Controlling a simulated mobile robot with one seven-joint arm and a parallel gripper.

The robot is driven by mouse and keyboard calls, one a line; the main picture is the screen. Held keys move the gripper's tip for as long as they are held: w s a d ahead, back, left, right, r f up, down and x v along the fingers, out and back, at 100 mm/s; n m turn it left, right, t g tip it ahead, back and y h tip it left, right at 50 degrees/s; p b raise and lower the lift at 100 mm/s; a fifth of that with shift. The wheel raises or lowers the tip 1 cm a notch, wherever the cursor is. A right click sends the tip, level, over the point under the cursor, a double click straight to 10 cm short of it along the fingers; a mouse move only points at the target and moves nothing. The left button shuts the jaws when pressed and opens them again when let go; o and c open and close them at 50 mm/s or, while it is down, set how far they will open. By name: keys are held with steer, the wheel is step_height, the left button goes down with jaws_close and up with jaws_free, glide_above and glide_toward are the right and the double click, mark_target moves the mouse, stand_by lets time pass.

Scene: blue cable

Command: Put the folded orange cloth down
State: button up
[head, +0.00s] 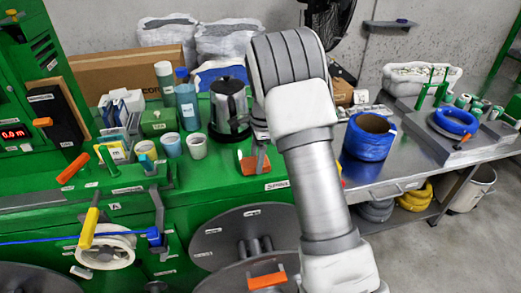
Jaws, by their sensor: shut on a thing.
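The folded orange cloth (248,164) shows as a small orange patch left of my forearm, at the front of the green worktop. My gripper (258,142) points down just above it, partly hidden behind my arm, and is shut on the cloth. The far part of the cloth is hidden by the gripper and arm. I cannot tell whether the cloth touches the worktop.
A dark grey kettle-like vessel (229,108) stands close left of my gripper. Cups (196,146) and bottles (187,105) stand further left. A blue roll (368,137) sits on the metal table (420,165) to the right. Large grey reels (232,232) are below the worktop's front edge.

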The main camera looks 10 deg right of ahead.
steer(key=shift+f, duration=0.15)
steer(key=o, duration=1)
steer(key=shift+f+b, duration=0.2)
steer(key=shift+b, duration=0.1)
step_height(320, 180, up, 17)
steer(key=d, duration=0.2)
steer(key=s+r+n+t, duration=0.2)
steer(key=s+r+n, duration=0.3)
steer(key=s+r, duration=0.3)
steer(key=s+f+n+t, duration=0.1)
steer(key=s+n, duration=0.3)
steer(key=s, duration=0.4)
steer(key=s+a+n+t+h, duration=0.1)
steer(key=s+n, duration=0.3)
steer(key=s, duration=0.4)
steer(key=s+a+f+n+t, duration=0.1)
steer(key=s+n, duration=0.4)
steer(key=s, duration=0.3)
steer(key=shift+s+f+t, duration=0.2)
steer(key=shift+f+t, duration=0.1)
